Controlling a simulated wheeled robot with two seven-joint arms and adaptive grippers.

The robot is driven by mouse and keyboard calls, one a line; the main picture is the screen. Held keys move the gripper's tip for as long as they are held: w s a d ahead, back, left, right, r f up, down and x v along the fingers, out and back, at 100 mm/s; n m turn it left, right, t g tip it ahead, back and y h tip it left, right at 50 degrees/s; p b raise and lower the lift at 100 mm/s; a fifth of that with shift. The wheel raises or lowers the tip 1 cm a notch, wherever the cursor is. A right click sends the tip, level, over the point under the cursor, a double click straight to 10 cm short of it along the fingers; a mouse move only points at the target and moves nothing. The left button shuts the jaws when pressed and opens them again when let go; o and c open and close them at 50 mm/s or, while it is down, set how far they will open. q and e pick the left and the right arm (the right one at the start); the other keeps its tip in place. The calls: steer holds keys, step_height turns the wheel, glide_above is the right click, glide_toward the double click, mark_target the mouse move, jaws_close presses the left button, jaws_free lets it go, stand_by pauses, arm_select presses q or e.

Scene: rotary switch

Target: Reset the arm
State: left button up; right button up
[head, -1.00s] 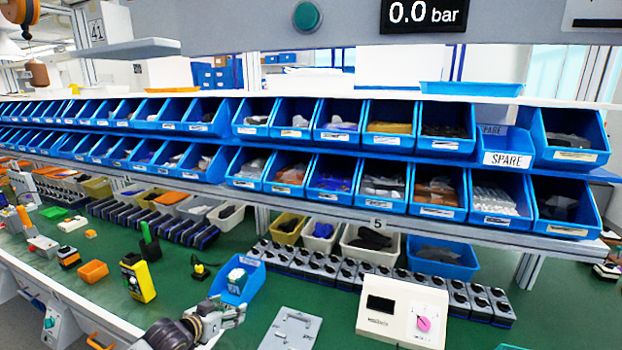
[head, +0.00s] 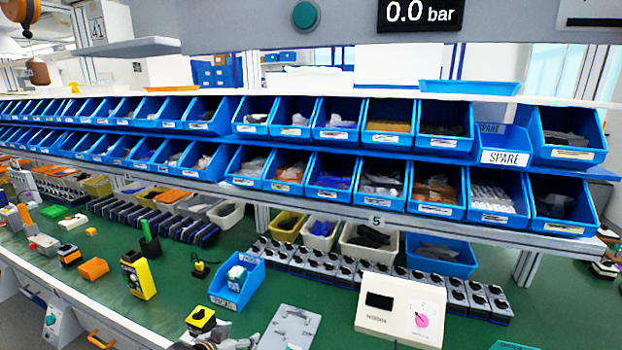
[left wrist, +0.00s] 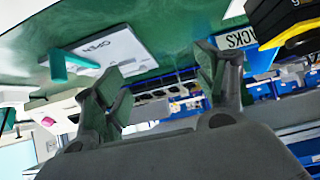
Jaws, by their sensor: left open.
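My left gripper (head: 228,340) is at the bottom edge of the head view, mostly cut off by the frame. In the left wrist view its two fingers (left wrist: 165,76) are spread apart with nothing between them. A yellow and black rotary switch (head: 200,320) sits just behind and left of the gripper, apart from the fingers; a yellow and black part (left wrist: 285,25) shows at the top right of the wrist view. A white box (head: 385,322) with a pink knob (head: 422,320) stands at the right. My right gripper is not in view.
A blue bin (head: 238,278) stands behind the gripper. A grey plate (head: 290,328) lies to its right. A yellow and black device (head: 138,276) stands at the left. Rows of blue bins (head: 330,140) and black-knobbed units (head: 310,262) line the back. Green bench shows between.

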arm_select(q)
steer(key=s+a+f+n+g+y, duration=0.1)
steer(key=s+g+y, duration=0.15)
steer(key=s, duration=0.95)
steer(key=s+a+f+n+g+y, duration=0.15)
steer(key=s+g, duration=0.25)
steer(key=s, duration=0.9)
step_height(320, 180, down, 33)
steer(key=s, duration=0.2)
steer(key=s+a+f+g, duration=0.1)
steer(key=s+a+f, duration=0.2)
steer(key=s+f, duration=0.7)
steer(key=s+a+f+m+g, duration=0.1)
steer(key=s+a+f, duration=0.2)
steer(key=s+f, duration=0.7)
steer(key=shift+s+a, duration=0.15)
steer(key=shift+s, duration=0.55)
